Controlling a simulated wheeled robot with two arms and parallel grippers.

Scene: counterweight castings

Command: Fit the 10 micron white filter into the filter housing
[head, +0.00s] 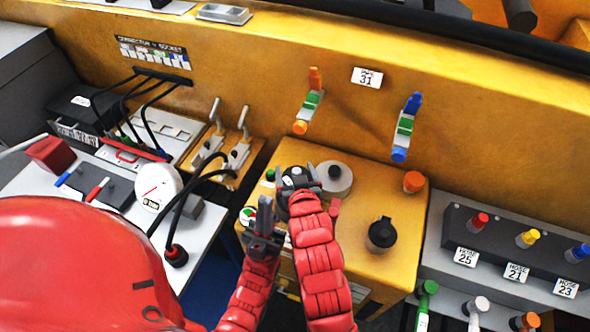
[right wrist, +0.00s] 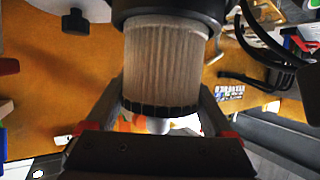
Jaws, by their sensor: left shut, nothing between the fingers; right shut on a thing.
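A pale filter (right wrist: 165,60) with fine vertical pleats and black end caps is between the fingers of my right gripper (right wrist: 165,105) in the right wrist view. The gripper is shut on it; no micron marking is readable. In the head view my right gripper (head: 297,178) is over the top of the yellow cabinet (head: 350,215), beside a grey-white round piece with a dark centre (head: 334,179). I cannot tell which part is the filter housing. My left gripper (head: 262,228) is shut and empty, below and left of the right one, at the cabinet's left edge.
A black-capped cylinder (head: 382,234) and an orange knob (head: 413,181) stand on the cabinet's right. A round white gauge (head: 158,188) and black cables are at left. A grey block (head: 515,240) with coloured hose fittings is at right. Labelled fittings hang on the yellow wall behind.

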